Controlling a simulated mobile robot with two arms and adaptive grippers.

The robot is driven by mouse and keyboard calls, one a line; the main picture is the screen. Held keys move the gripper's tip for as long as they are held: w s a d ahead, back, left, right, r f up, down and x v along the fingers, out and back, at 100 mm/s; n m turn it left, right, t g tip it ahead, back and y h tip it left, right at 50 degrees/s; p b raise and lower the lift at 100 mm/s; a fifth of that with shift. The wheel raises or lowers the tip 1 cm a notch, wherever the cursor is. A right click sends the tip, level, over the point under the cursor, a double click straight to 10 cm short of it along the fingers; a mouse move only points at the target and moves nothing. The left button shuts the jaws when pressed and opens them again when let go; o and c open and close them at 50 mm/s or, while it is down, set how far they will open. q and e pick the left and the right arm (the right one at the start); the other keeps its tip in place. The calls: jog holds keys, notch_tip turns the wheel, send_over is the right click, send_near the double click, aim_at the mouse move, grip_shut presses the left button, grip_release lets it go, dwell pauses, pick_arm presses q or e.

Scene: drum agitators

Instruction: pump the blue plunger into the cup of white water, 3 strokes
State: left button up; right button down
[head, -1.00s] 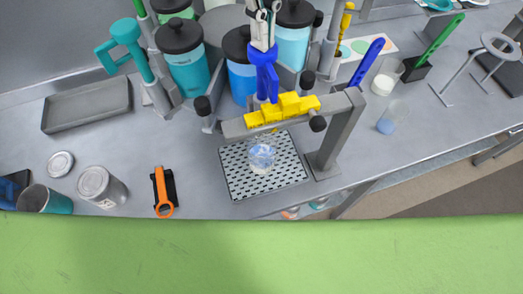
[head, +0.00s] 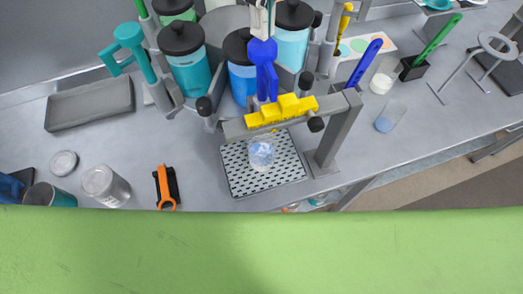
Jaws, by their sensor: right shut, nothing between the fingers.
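The blue plunger (head: 265,72) stands upright in the yellow bracket (head: 281,111) on a grey arm. A clear cup (head: 262,153) with pale whitish contents stands below the bracket on a perforated tray (head: 240,180). My right gripper (head: 262,32) is at the top edge, shut and empty, just above the plunger's round blue head. Whether its tips touch the head I cannot tell. The gripper's upper part is cut off by the frame. My left gripper is not in view.
Jars with black lids (head: 188,60) stand behind the bracket. Two other cups (head: 383,82) (head: 388,118) stand to the right.

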aim_at(262, 45)
jog(key=shift+f, duration=0.1)
jog(key=shift+f+b, duration=2.2)
jog(key=shift+f, duration=0.25)
jog(key=shift+r, duration=0.15)
jog(key=shift+r+p, duration=1.75)
jog(key=shift+r, duration=0.65)
jog(key=shift+f, duration=0.2)
jog(key=shift+f+b, duration=2.25)
jog(key=shift+f, duration=0.2)
jog(key=shift+r, duration=0.2)
